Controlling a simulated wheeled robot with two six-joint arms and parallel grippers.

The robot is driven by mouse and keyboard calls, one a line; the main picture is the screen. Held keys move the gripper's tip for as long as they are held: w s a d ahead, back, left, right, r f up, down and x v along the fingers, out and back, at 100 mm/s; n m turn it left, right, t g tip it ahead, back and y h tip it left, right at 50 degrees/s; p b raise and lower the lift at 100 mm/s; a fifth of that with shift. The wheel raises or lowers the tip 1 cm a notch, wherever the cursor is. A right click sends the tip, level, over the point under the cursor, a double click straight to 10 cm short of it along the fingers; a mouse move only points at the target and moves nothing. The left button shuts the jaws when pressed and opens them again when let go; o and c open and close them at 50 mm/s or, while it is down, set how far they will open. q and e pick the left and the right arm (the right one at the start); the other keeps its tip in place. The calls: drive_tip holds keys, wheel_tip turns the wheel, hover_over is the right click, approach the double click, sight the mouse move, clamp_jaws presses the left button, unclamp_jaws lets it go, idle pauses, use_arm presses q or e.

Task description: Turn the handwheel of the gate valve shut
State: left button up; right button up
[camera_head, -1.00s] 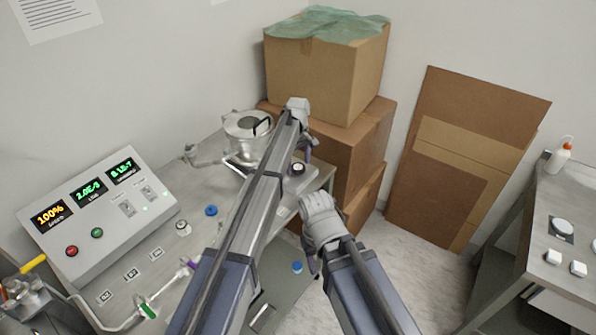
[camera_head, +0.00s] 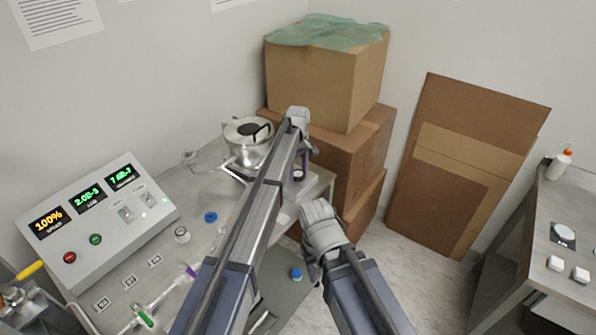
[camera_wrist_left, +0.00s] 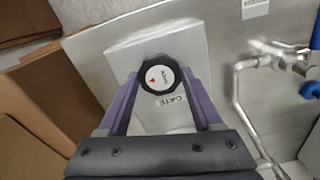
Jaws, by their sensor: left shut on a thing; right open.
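The gate valve's handwheel (camera_wrist_left: 160,76) is a black knob with a white face, a red arrow and small lettering, on a pale block marked with a small label (camera_wrist_left: 172,103). In the head view the handwheel (camera_head: 298,175) is small and partly covered at the right end of the bench. My left gripper (camera_wrist_left: 160,80) is shut on the handwheel, one purple finger on each side of it; it also shows in the head view (camera_head: 302,165). My right gripper (camera_head: 309,265) is open and empty, lower down beside the bench; its fingers are mostly hidden by its wrist.
The bench (camera_head: 200,262) carries a control box (camera_head: 95,225) with lit displays and a metal chamber (camera_head: 248,140) behind my left arm. Stacked cardboard boxes (camera_head: 322,80) stand close behind my left gripper. Another table (camera_head: 560,235) is at the right, with open floor between.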

use_arm(q)
drive_tip(key=shift+c, duration=0.9)
drive_tip(key=shift+m, duration=0.3)
